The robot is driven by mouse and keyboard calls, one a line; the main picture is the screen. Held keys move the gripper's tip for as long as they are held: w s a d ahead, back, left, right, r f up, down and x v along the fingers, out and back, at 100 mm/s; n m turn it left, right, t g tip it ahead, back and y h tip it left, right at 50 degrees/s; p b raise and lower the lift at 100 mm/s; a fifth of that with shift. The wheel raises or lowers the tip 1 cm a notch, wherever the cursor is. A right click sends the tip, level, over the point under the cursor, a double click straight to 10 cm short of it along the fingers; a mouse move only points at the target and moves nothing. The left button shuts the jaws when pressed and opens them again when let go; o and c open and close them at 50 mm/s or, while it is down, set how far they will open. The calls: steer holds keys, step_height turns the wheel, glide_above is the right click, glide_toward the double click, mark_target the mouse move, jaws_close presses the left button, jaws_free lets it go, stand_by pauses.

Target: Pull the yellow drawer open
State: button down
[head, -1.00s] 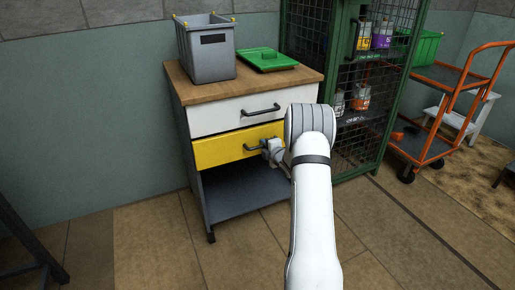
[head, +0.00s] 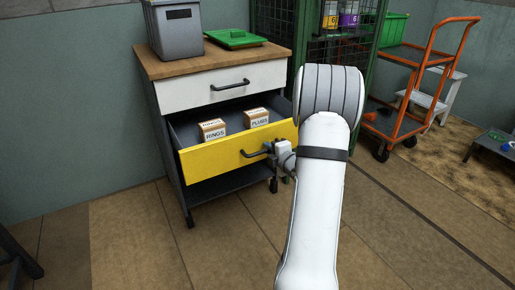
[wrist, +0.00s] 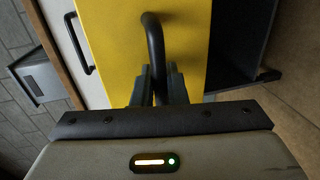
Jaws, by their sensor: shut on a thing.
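The yellow drawer (head: 224,153) stands well out of the cabinet in the head view. Its yellow front also fills the middle of the wrist view (wrist: 112,45). A dark bar handle (head: 258,153) is on that front. My gripper (head: 275,148) is shut on the handle, at its right part in the head view. In the wrist view the two fingers (wrist: 159,86) close around the handle (wrist: 154,45). Two small boxes, labelled RINGS (head: 212,129) and PLUGS (head: 257,117), sit inside the drawer. My arm hides part of the cabinet's right side.
The white drawer (head: 200,90) above is shut. A grey bin (head: 178,34) and a green lid (head: 236,39) lie on the wooden top (head: 150,62). A green mesh cage (head: 277,20) and an orange cart (head: 405,115) stand to the right.

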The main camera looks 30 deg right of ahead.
steer(key=shift+s+a+f, duration=0.1)
steer(key=shift+s+a, duration=0.15)
steer(key=shift+s, duration=0.4)
steer(key=shift+s+a+f, duration=0.1)
steer(key=shift+s+a, duration=0.15)
steer(key=shift+s, duration=0.35)
steer(key=shift+y, duration=0.3)
steer(key=c, duration=1.5)
jaws_free()
steer(key=shift+r, duration=0.1)
steer(key=shift+c, duration=0.2)
steer(key=shift+d, duration=0.1)
steer(key=p+v, duration=0.1)
steer(key=v, duration=0.6)
steer(key=shift+s, duration=0.4)
steer(key=shift+r, duration=0.1)
